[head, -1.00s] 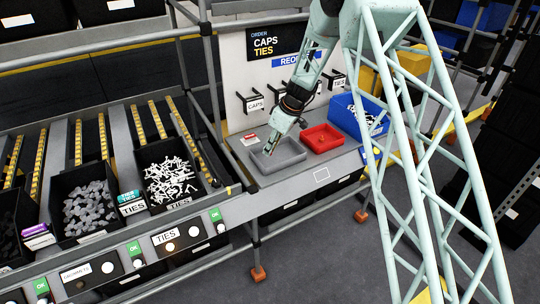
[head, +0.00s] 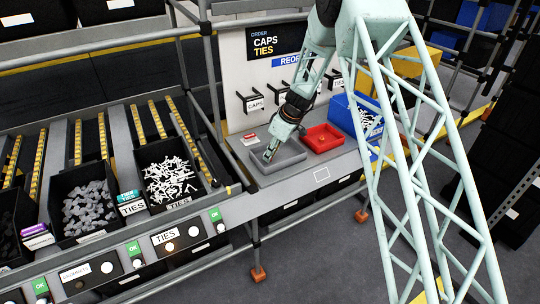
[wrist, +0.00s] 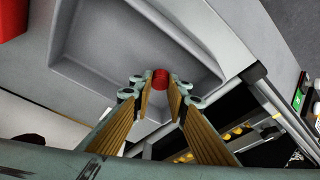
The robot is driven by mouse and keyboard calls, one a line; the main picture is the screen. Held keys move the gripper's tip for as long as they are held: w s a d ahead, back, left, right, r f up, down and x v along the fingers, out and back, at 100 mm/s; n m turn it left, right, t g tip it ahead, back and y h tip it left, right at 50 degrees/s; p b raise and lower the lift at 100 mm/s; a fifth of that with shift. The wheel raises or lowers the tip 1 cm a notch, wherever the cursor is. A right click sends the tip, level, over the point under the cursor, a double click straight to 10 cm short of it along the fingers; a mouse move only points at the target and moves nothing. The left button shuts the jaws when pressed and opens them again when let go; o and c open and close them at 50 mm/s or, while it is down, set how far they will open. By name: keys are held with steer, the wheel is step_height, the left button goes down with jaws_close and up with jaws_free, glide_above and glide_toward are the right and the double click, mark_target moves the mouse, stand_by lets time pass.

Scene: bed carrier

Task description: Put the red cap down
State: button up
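The red cap (wrist: 160,78) is between the tips of my gripper's two fingers in the wrist view, with the pads against its sides. My gripper (wrist: 161,84) is shut on it. In the head view my gripper (head: 267,156) points down into the grey tray (head: 293,163), toward its left side. The cap itself is too small to make out there. The grey tray also fills much of the wrist view (wrist: 100,50), behind the cap. I cannot tell whether the cap touches the tray floor.
A red tray (head: 340,145) stands right of the grey one, with a blue bin (head: 343,112) of white pieces beyond. A small red-and-white box (head: 250,140) lies left of the grey tray. Black bins of ties (head: 150,205) and grey pieces (head: 62,225) stand at the left.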

steer(key=shift+f, duration=0.2)
steer(key=o, duration=0.6)
steer(key=shift+o, duration=0.2)
steer(key=shift+r, duration=0.25)
steer(key=shift+r, duration=0.25)
steer(key=v, duration=1.1)
steer(key=shift+r+p, duration=0.2)
steer(key=shift+p, duration=0.25)
steer(key=shift+s+d+r, duration=0.1)
steer(key=shift+r, duration=0.05)
